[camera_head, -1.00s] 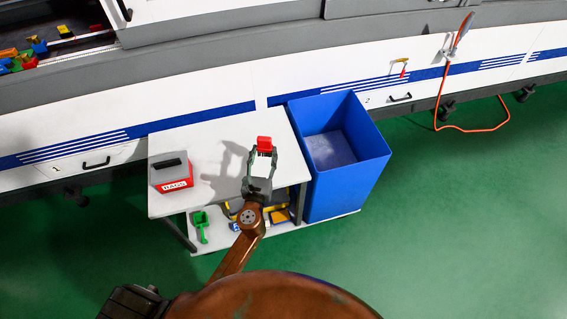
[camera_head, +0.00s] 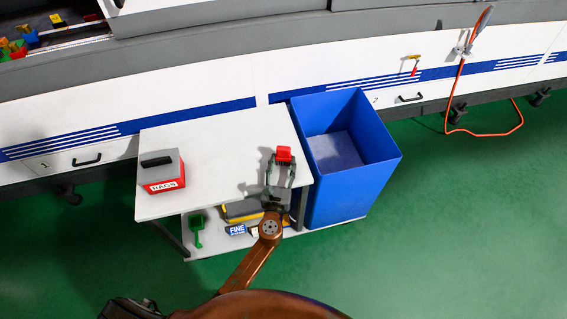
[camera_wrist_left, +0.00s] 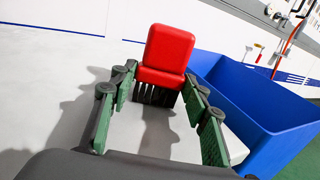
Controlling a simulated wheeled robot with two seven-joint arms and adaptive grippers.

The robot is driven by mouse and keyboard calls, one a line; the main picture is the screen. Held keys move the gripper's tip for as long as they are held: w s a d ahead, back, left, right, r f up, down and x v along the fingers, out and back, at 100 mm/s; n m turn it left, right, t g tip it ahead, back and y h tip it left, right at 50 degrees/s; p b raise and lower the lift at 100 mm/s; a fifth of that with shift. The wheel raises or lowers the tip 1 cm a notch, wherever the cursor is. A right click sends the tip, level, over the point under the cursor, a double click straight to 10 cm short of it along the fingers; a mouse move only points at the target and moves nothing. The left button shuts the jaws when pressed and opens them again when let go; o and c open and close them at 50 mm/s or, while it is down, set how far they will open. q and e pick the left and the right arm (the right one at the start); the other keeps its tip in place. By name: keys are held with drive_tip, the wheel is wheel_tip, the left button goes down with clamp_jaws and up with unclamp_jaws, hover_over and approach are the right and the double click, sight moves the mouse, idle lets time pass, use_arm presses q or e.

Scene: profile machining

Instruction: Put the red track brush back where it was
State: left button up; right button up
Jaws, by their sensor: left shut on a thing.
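The red track brush (camera_head: 283,153) has a red block top and dark bristles pointing down. My left gripper (camera_head: 280,163) is shut on it over the right part of the white table top (camera_head: 215,135). In the left wrist view the brush (camera_wrist_left: 167,50) sits upright between the green-padded fingers of the gripper (camera_wrist_left: 160,82), bristles toward the table. A shadow lies on the table close beside the gripper. I cannot tell whether the bristles touch the table. My right gripper is not in view.
A red and grey rags box (camera_head: 164,172) stands on the table's left part. A deep blue bin (camera_head: 350,185) adjoins the table's right side. The table's middle is clear.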

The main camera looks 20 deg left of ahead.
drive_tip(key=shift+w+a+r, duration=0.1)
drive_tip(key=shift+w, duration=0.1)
use_arm(q)
drive_tip(key=shift+f, duration=0.15)
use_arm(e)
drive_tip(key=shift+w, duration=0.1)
use_arm(q)
drive_tip(key=o, duration=0.8)
drive_tip(key=shift+c, duration=0.2)
drive_tip(key=o, duration=0.4)
drive_tip(key=shift+o, duration=0.2)
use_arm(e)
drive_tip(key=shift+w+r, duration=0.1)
